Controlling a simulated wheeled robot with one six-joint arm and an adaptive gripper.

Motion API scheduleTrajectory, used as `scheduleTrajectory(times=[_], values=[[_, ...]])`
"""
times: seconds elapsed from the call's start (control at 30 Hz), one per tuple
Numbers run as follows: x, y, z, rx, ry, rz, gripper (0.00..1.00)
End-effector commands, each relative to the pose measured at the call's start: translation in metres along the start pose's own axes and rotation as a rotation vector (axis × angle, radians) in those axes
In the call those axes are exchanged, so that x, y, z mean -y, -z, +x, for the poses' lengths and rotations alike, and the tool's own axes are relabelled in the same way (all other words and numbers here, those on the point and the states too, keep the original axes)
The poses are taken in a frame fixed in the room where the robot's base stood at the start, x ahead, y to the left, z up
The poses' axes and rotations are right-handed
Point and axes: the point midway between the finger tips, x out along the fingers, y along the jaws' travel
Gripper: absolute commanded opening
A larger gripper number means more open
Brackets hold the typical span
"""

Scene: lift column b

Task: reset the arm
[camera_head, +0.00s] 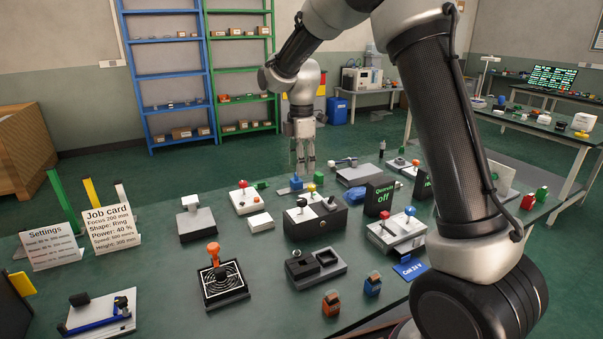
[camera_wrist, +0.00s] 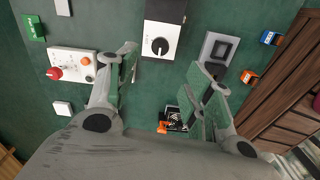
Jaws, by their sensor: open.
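My gripper (camera_head: 303,160) hangs pointing down over the far side of the green-topped bench (camera_head: 165,285) in the head view. In the wrist view my gripper (camera_wrist: 165,80) has its two fingers spread wide apart, with nothing between them but the bench top and devices below. My arm arches from the right foreground across the top of the head view. A black control box (camera_head: 316,222) with a white top and dark knob stands near the gripper; it also shows in the wrist view (camera_wrist: 163,40).
A black plate with an orange-knobbed lever (camera_head: 222,280), a grey socketed block (camera_head: 315,268), small bottles (camera_head: 332,303), a red-button box (camera_head: 246,198) and a job card (camera_head: 110,229) crowd the bench. Blue shelves (camera_head: 168,75) and green shelves (camera_head: 240,65) stand behind. Floor shows between.

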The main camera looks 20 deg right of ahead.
Motion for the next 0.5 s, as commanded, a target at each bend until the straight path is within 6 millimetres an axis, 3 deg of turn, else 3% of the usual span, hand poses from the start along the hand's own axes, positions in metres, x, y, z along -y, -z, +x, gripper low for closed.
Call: scheduleTrajectory(times=[0.33, 0.5], values=[[-0.0002, 0.0, -0.0009, 0.0, -0.001, 0.02, 0.51], [0.0019, -0.0004, 0.0012, 0.001, 0.004, 0.211, 0.51]])
